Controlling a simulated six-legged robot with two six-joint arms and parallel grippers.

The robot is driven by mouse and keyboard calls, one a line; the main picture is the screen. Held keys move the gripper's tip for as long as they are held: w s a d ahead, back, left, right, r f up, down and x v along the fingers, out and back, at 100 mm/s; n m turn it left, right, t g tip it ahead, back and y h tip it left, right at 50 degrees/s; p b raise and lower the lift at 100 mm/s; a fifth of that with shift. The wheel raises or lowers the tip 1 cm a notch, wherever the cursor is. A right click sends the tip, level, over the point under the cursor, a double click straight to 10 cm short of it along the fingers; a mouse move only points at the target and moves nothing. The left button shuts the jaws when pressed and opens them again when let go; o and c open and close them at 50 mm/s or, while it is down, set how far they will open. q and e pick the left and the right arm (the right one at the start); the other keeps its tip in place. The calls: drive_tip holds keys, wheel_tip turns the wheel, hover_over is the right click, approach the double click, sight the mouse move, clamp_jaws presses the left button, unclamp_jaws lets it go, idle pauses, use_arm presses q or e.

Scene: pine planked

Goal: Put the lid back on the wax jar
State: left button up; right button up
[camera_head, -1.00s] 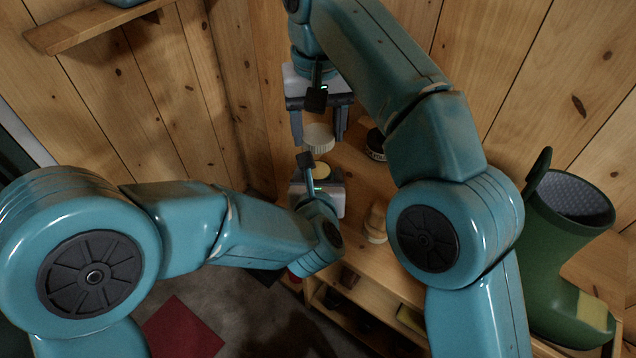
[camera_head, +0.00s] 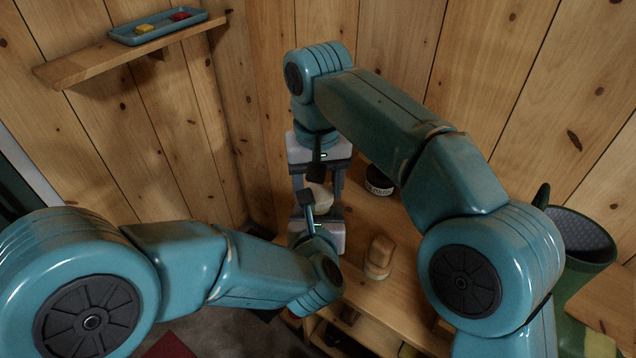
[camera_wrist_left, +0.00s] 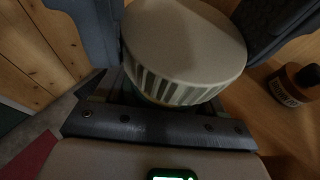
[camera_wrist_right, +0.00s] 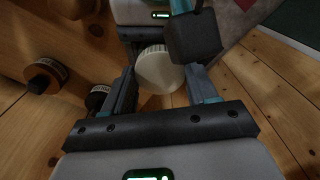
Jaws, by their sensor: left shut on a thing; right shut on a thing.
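The ribbed, cream-white lid (camera_head: 318,196) is held between the fingers of my right gripper (camera_head: 319,187), which points down. The lid also shows large in the left wrist view (camera_wrist_left: 185,50) and between the right fingers in the right wrist view (camera_wrist_right: 158,70). My left gripper (camera_head: 317,216) is directly below, shut on the wax jar. The jar is almost wholly hidden by the lid and the gripper. The lid is over the jar and very close to it; I cannot tell whether they touch or whether the lid is seated.
A dark round tin (camera_head: 379,181) stands on the wooden bench behind the grippers. A green boot (camera_head: 588,262) is at right. A wall shelf (camera_head: 110,62) holds a blue tray (camera_head: 167,27). Plank walls close in behind.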

sight(318, 193)
drive_tip(key=shift+f, duration=0.85)
drive_tip(key=shift+f, duration=0.65)
drive_tip(key=m, duration=0.3)
drive_tip(key=o, duration=1.1)
drive_tip(key=shift+r, duration=0.15)
drive_tip(key=shift+r, duration=2.2)
